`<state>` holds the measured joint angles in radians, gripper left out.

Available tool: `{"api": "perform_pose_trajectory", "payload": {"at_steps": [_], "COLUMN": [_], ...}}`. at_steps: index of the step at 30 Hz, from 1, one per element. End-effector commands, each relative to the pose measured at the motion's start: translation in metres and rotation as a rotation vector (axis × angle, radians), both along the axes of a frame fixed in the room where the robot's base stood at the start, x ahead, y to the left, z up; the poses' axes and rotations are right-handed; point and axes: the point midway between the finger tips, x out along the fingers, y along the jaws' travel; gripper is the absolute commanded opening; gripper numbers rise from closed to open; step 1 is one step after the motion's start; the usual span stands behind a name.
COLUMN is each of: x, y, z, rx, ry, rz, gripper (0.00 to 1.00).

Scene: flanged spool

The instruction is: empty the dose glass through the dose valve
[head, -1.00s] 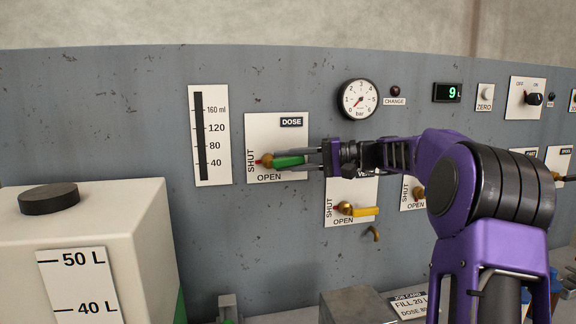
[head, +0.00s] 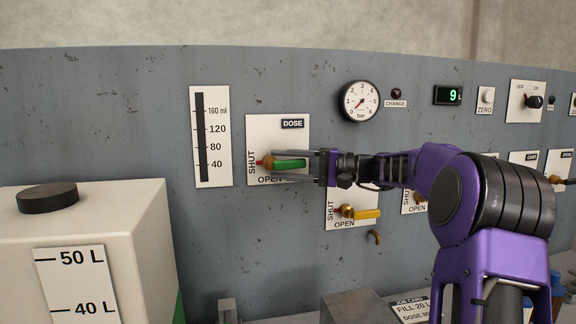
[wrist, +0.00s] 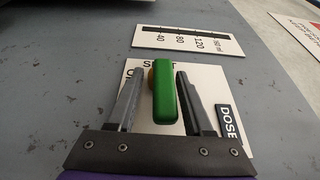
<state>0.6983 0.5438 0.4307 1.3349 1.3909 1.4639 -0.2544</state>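The dose valve has a green lever (head: 290,164) on a brass hub (head: 267,161), on a white DOSE plate (head: 264,132). The lever lies about level, pointing right from the hub; SHUT is written up the plate's left side and OPEN along its bottom. My gripper (head: 274,167) is open, one finger above the lever and one below. The wrist view shows the green lever (wrist: 165,92) between the fingers, with a gap on both sides. The dose glass (head: 201,140) is a tall dark strip on a white ml scale, left of the valve. Its liquid level cannot be told.
A yellow-lever valve (head: 364,213) sits just below and right, with a small spout (head: 375,237) beneath. A pressure gauge (head: 360,101) and a display reading 9 (head: 447,95) are above right. A pale tank (head: 120,215) stands at the lower left.

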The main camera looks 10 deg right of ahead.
Motion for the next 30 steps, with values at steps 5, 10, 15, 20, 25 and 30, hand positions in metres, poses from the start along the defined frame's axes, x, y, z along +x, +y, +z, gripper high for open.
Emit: {"api": "perform_pose_trajectory", "payload": {"at_steps": [5,10,15,20,25,30], "x": [0.000,0.000,-0.007,-0.020,-0.037,-0.051], "y": [-0.004,-0.006,-0.025,-0.059,-0.099,-0.133], "z": [0.000,0.001,0.001,0.001,0.000,-0.001], "rx": [-0.003,-0.003,-0.004,-0.002,-0.003,-0.002], "ry": [-0.001,-0.002,-0.001,-0.002,-0.001,-0.001], "rz": [-0.007,-0.011,-0.015,-0.015,-0.014,-0.011], "gripper": [0.57,0.57,0.57,0.57,0.57,0.57]}}
